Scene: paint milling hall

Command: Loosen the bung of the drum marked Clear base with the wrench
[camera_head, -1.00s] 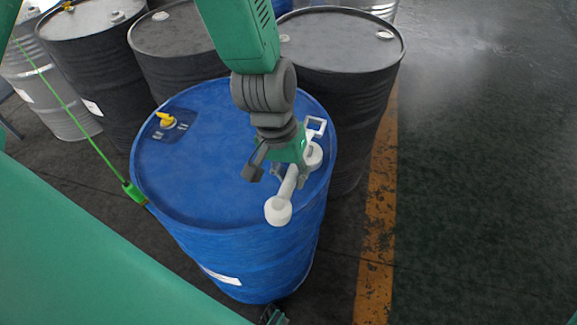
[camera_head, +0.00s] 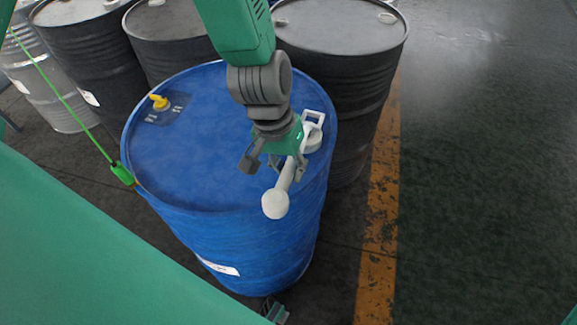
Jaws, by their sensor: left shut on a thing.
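The blue drum (camera_head: 200,135) stands upright in the middle. Its white label (camera_head: 218,266) is too small to read. A pale round bung (camera_head: 314,141) sits near the right rim of its lid. A pale wrench (camera_head: 276,203) with a rounded end lies over the lid's right front part, with its far part by the bung. A square pale loop (camera_head: 314,119) shows just behind the bung. My left gripper (camera_head: 267,168) is shut on the wrench shaft. The gripper hides part of the shaft, so I cannot tell how the wrench sits on the bung.
A yellow fitting (camera_head: 159,102) stands on the blue lid's left side. A green clamp (camera_head: 122,174) with a cable grips the left rim. Dark drums (camera_head: 340,40) stand close behind. Floor right of the yellow line (camera_head: 381,220) is clear.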

